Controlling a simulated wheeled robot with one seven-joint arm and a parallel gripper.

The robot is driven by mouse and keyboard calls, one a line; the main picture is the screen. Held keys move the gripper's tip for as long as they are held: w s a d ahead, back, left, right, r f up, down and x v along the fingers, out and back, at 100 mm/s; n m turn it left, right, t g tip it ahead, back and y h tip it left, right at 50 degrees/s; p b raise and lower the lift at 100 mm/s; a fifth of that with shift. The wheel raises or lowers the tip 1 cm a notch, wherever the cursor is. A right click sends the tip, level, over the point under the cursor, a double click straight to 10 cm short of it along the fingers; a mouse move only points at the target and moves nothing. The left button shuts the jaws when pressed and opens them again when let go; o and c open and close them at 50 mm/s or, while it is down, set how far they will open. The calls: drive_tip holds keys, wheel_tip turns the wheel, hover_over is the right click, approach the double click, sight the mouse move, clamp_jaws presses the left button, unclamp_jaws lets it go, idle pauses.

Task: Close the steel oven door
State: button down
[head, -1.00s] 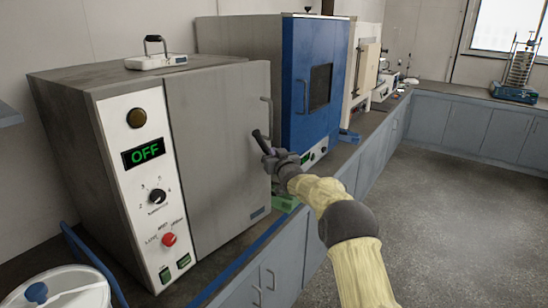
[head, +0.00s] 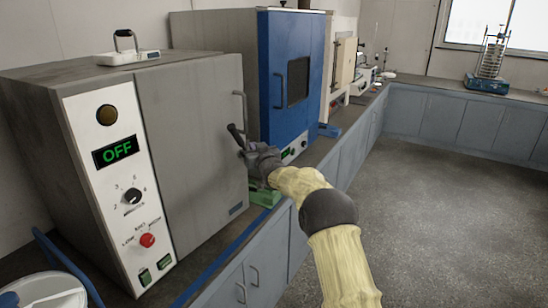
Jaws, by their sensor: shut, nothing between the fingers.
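The steel oven (head: 90,75) stands on the bench at the left, with a white control panel showing "OFF". Its grey door (head: 190,150) lies flat against the front and looks shut, or very nearly so; I cannot tell if a small gap is left. The door handle (head: 242,112) is a vertical bar near the door's right edge. My gripper (head: 236,136) is shut and empty. It is at the right edge of the door, just below the handle, touching or very close to the door face.
A blue-fronted oven (head: 290,85) stands behind and to the right. A green object (head: 264,197) lies on the bench below my wrist. A white device with a handle (head: 127,54) sits on top of the steel oven. A white tub (head: 45,288) is at lower left. The floor at right is clear.

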drive_tip(key=s+d+b, duration=0.2)
drive_tip(key=s+d, duration=0.5)
drive_tip(key=d, duration=0.3)
drive_tip(key=shift+s+d+r, duration=0.15)
drive_tip(key=shift+s+d, duration=0.05)
drive_tip(key=shift+s, duration=0.05)
drive_tip(key=s+d+f+m+g+h, duration=0.1)
drive_tip(key=s+d+f+g, duration=0.3)
drive_tip(key=s, duration=1.1)
drive_tip(key=s+d+f+m+g+h, duration=0.2)
drive_tip(key=s+f, duration=0.5)
drive_tip(key=s, duration=0.8)
drive_tip(key=s+d+f+m+g+h, duration=0.1)
drive_tip(key=s+d+f+g+h, duration=0.3)
drive_tip(key=s, duration=1.1)
wheel_tip(320, 180, down, 3)
drive_tip(key=d+g, duration=0.2)
drive_tip(key=g, duration=0.2)
drive_tip(key=shift+s+d+r+m, duration=0.15)
drive_tip(key=shift+s+m, duration=0.15)
drive_tip(key=shift+m, duration=0.1)
drive_tip(key=shift+w, duration=0.1)
